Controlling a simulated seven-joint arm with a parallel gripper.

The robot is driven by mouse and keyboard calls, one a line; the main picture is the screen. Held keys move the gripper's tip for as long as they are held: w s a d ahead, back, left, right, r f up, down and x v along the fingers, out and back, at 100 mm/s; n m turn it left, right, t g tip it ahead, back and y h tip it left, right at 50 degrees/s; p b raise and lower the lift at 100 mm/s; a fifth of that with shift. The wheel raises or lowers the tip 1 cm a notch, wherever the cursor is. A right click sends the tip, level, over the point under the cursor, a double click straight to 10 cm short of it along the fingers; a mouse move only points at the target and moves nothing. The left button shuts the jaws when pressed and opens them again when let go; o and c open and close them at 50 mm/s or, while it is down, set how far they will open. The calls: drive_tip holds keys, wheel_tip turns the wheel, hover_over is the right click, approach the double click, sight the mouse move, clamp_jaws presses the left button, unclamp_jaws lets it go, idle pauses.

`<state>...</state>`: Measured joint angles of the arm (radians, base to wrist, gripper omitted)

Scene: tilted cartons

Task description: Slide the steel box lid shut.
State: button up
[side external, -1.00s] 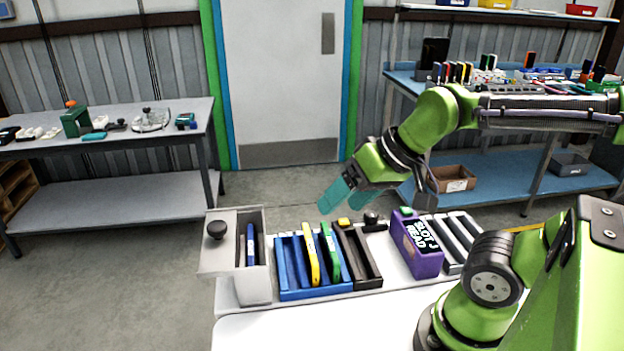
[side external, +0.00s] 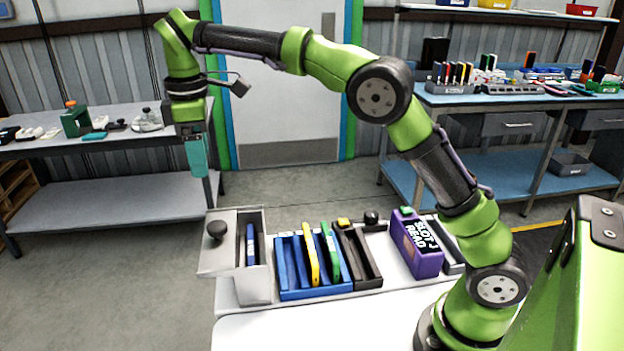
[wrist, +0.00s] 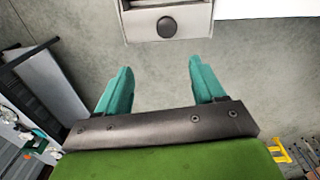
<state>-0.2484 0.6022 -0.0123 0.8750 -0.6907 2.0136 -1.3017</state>
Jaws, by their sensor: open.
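The steel box (side external: 257,289) is a light grey open-topped box at the left end of the bench's row of goods. Its lid (side external: 214,263) is slid out to the left, past the box's edge, with a round black knob (side external: 216,230) on top. The box's inside shows, with a blue item (side external: 251,246) standing in it. My gripper (side external: 198,165), with teal fingers, points down above and a little left of the knob. In the wrist view my gripper (wrist: 160,75) is open and empty; the lid (wrist: 140,28) and knob (wrist: 167,27) lie ahead at the top edge, clear of the fingers.
Right of the box are a blue rack (side external: 315,294) with yellow and green items, a dark tray (side external: 367,281) and a purple carton (side external: 417,245) marked "SLOT J READ". The white front of the bench (side external: 320,330) is clear. The floor left of the lid is free.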

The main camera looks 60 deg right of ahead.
sight(215, 225)
drive_tip(key=f, duration=0.5)
drive_tip(key=f+n, duration=0.1)
drive_tip(key=f, duration=0.3)
drive_tip(key=s+f+n, duration=0.1)
drive_tip(key=f, duration=0.4)
drive_tip(key=shift+a+f, duration=0.15)
drive_tip(key=shift+f, duration=0.15)
